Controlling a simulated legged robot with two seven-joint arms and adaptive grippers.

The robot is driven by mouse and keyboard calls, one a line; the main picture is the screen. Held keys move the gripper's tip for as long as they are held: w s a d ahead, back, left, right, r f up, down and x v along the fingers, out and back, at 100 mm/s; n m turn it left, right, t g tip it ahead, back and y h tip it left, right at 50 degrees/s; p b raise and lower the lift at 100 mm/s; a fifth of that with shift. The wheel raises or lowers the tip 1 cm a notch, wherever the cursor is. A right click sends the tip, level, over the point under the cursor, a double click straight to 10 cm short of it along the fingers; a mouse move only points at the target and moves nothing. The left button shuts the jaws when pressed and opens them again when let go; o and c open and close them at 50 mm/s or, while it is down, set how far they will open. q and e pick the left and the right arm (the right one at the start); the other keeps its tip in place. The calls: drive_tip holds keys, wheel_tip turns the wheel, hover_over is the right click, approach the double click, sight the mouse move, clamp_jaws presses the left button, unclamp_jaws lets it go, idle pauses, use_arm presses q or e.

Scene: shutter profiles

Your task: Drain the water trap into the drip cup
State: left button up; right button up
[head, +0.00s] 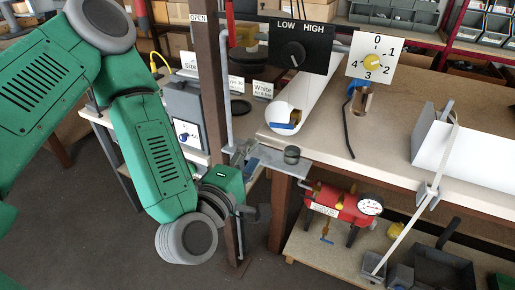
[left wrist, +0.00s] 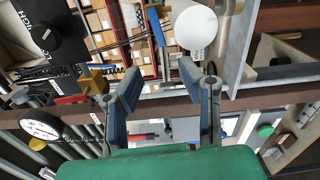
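A red tank (head: 340,204) with a white gauge (head: 370,207) and brass fittings sits on the lower shelf. I cannot tell which part is the water trap. A dark round cup-like piece (head: 292,154) stands on a metal plate at the bench corner; I cannot tell whether it is the drip cup. My left gripper (head: 257,213) is beside the wooden post, left of the tank and apart from it. In the left wrist view its fingers (left wrist: 161,69) are spread, with nothing between them. My right gripper is not in view.
A brown post (head: 213,95) stands close to my left arm. A black LOW/HIGH switch box (head: 301,45) and a numbered dial (head: 372,58) are above the bench (head: 330,130). A white profile (head: 481,145) lies at right. Dark bins (head: 445,266) stand low right.

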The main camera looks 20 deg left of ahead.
sight(274, 127)
use_arm(q)
drive_tip(key=shift+n, duration=0.6)
drive_tip(key=w, duration=1.2)
drive_tip(key=shift+w+d+f, duration=0.15)
drive_tip(key=shift+w+d, duration=0.05)
drive_tip(key=shift+w, duration=0.2)
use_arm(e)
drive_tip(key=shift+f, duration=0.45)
use_arm(q)
clamp_jaws()
